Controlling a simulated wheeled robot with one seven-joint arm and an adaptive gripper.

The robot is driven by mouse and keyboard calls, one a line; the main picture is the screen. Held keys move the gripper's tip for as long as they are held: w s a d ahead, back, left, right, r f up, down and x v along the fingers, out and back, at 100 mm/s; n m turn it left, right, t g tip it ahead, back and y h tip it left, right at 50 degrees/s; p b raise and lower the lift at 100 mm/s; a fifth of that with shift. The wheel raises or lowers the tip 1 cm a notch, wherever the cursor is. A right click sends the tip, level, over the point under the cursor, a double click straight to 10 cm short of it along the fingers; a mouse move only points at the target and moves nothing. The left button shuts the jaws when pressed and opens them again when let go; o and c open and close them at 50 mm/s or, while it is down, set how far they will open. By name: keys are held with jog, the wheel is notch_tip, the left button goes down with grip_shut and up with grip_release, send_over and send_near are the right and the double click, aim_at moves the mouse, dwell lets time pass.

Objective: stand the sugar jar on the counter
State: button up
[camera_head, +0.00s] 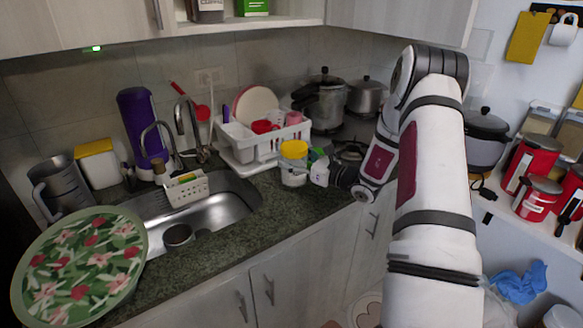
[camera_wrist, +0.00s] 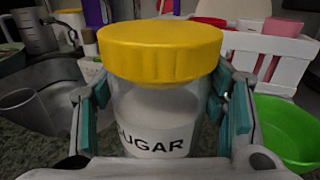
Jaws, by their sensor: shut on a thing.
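The sugar jar (camera_head: 294,165) is clear with a yellow lid and white contents. In the head view it is upright at the counter, right of the sink and in front of the dish rack. In the wrist view the jar (camera_wrist: 160,90) fills the middle, its SUGAR label facing me. My gripper (camera_wrist: 162,105) is shut on it, one finger on each side of the body below the lid. My gripper (camera_head: 318,172) reaches it from the right in the head view. The dark speckled counter (camera_head: 255,228) lies below. The jar's base is hidden in the wrist view, so contact with the counter is unclear.
A white dish rack (camera_head: 262,140) stands behind the jar. The sink (camera_head: 225,205) is to its left. A green bowl (camera_wrist: 288,130) is close to my right finger. Pots (camera_head: 325,100) stand behind on the right. Bare counter lies in front of the jar.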

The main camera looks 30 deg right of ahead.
jog(key=shift+w, duration=0.45)
jog(key=shift+w+a+f, duration=0.1)
jog(key=shift+w+f, duration=0.1)
jog(key=shift+w, duration=0.05)
jog(key=shift+f, duration=1.5)
jog(key=shift+f, duration=0.1)
jog(key=o, duration=1.8)
jog(key=shift+f, duration=0.1)
